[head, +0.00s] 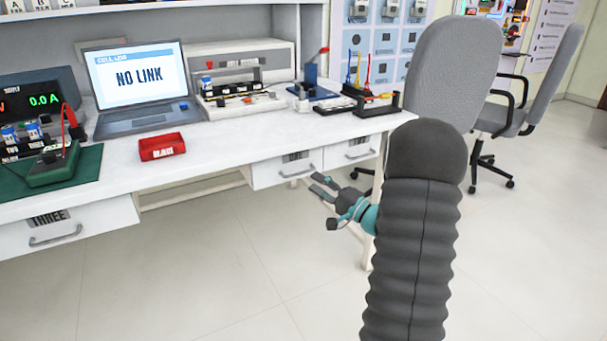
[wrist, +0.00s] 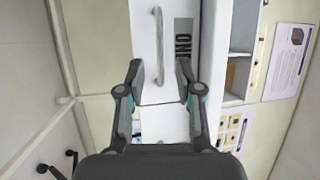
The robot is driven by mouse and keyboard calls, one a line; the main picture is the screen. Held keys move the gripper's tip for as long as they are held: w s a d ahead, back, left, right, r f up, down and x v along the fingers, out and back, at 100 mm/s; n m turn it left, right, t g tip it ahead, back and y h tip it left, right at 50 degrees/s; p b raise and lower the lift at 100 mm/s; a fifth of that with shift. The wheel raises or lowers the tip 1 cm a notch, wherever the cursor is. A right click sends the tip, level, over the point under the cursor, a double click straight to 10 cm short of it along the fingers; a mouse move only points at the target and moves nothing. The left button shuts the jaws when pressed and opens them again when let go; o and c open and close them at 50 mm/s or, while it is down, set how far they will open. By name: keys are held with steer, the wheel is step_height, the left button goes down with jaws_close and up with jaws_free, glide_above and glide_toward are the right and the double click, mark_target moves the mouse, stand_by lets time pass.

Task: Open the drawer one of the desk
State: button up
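The desk (head: 215,143) has two white drawers side by side under its right part. The left drawer of this pair (head: 264,175) has a grey bar handle (head: 297,172) and a label, and looks closed. The right drawer (head: 335,157) also looks closed. My gripper (head: 325,202) is open and empty, in front of and below the pair. In the wrist view, a labelled drawer (wrist: 145,55) lies ahead, with its handle (wrist: 158,45) between the lines of my spread fingers (wrist: 160,68). Its sideways label (wrist: 183,38) is partly covered by a finger and not surely readable.
Another drawer marked THREE (head: 85,228) is at the far left. A laptop (head: 138,85), a red bin (head: 162,147) and electronics stand on the desktop. Grey chairs (head: 452,75) stand at the right. The floor (head: 230,270) before the desk is clear.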

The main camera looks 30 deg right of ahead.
steer(key=shift+p+x, duration=0.3)
steer(key=shift+x, duration=2.45)
jaws_close()
